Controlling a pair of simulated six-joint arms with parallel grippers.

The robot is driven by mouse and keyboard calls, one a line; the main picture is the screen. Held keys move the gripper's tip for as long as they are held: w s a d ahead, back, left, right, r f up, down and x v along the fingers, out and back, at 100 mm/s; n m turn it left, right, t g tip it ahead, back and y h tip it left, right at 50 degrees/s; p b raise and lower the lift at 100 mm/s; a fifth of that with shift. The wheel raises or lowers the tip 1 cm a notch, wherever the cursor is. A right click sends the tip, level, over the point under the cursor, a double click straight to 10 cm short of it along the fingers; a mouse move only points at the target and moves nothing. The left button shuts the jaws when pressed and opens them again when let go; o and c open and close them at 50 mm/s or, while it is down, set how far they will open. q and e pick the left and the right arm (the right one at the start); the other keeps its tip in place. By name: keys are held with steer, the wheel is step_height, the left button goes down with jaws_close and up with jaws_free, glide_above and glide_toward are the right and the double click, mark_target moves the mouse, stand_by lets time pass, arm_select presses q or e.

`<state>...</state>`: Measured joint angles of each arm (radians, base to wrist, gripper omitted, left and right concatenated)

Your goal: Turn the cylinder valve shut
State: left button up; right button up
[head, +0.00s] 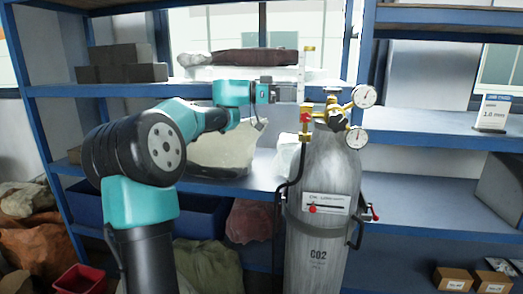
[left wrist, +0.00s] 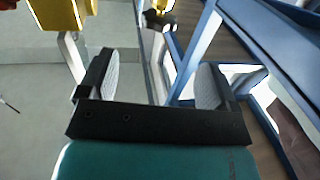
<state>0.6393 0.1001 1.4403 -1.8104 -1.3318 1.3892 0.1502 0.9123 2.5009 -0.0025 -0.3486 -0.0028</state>
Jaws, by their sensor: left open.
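A grey CO2 cylinder (head: 323,210) stands upright right of centre in the head view. A dark handwheel (head: 333,90) sits on the brass valve (head: 336,112) at its top. My left gripper (head: 290,91) is left of the valve, at about handwheel height, beside the upright flow tube (head: 303,75); I cannot tell whether they touch. In the left wrist view its two fingers (left wrist: 155,82) are apart with nothing gripped between them. A brass piece with a dark part (left wrist: 158,18) shows beyond them; I cannot tell which fitting it is. My right gripper is out of view.
Two round gauges, upper (head: 365,96) and lower (head: 357,138), stick out right of the valve. A black hose (head: 284,200) runs down the cylinder's left side. Blue shelving (head: 440,125) stands behind, with a white bag (head: 222,152) behind my left arm.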

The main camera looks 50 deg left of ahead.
arm_select(q)
steer(key=v, duration=0.5)
steer(key=w+a+f+n+t+y, duration=0.2)
steer(key=f+n, duration=0.4)
steer(key=f, duration=0.4)
steer(key=w+a+f+n+t+y, duration=0.2)
steer(key=a+f+n+t+y, duration=0.2)
steer(key=f, duration=0.7)
steer(key=shift+w+a+n+y, duration=0.2)
steer(key=shift+a+n+y, duration=0.9)
steer(key=shift+a+y, duration=0.5)
